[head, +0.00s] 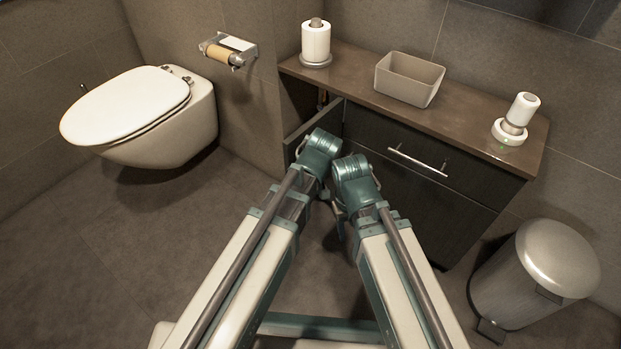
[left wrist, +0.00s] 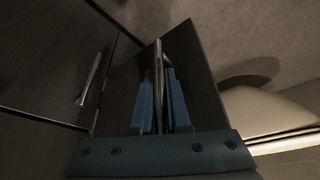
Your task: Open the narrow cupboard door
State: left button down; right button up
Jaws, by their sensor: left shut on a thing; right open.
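The narrow cupboard door (head: 326,117) is at the left end of the dark vanity and stands partly open, swung out toward the toilet side. A dark gap with a bit of pipe shows behind its top edge. In the left wrist view the door (left wrist: 198,65) carries an upright metal bar handle (left wrist: 158,62). My left gripper (left wrist: 160,92) is shut on this handle, with one blue finger on each side. In the head view its fingers are mostly hidden by the wrist. My right gripper (head: 339,214) is open and empty, low in front of the vanity, close beside the left wrist.
A wide drawer front with a bar handle (head: 418,162) is right of the door. The countertop (head: 352,72) bears a paper roll (head: 316,42), a bin (head: 409,80) and a dispenser (head: 517,118). The toilet (head: 140,110) is left, a pedal bin (head: 535,275) right. Floor between toilet and door is clear.

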pick_arm(q)
jog(key=shift+s+a, duration=0.1)
jog(key=shift+s, duration=0.25)
jog(key=c, duration=1.2)
grip_release()
jog(key=shift+o, duration=1.6)
jog(key=shift+w, duration=0.1)
